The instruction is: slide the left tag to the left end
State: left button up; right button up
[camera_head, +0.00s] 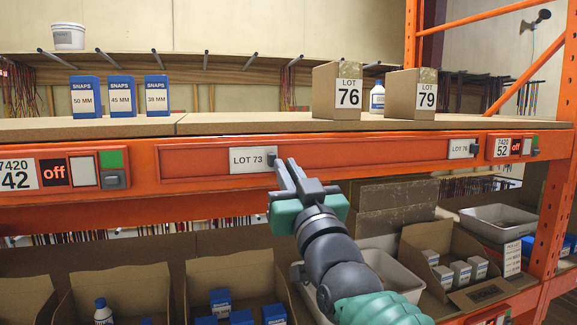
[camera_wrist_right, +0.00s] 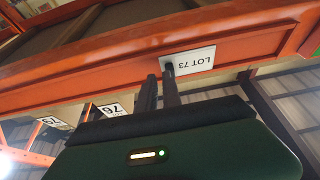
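The left tag (camera_head: 250,159) is a white card reading LOT 73, with a small dark knob at its right end. In the right wrist view the tag (camera_wrist_right: 194,61) appears upside down, and one finger of the gripper (camera_wrist_right: 161,80) lines up with the knob. A narrow gap shows between the fingers. My left gripper is out of view.
A LOT 76 tag (camera_head: 462,148) sits at the rail's right end. A panel with number 42 and a green square (camera_head: 111,159) is left of the rail. Boxes (camera_head: 336,92) stand on the shelf above; bins (camera_head: 235,278) are below. The rail left of the tag is clear.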

jog(key=d, duration=0.1)
jog(key=d+r, duration=0.1)
jog(key=d, duration=0.1)
jog(key=shift+w+r, duration=0.15)
jog(key=shift+w, duration=0.05)
grip_shut()
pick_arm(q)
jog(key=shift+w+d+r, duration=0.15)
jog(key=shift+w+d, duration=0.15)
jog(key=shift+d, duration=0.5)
pick_arm(e)
jog(key=shift+a, duration=0.35)
grip_release()
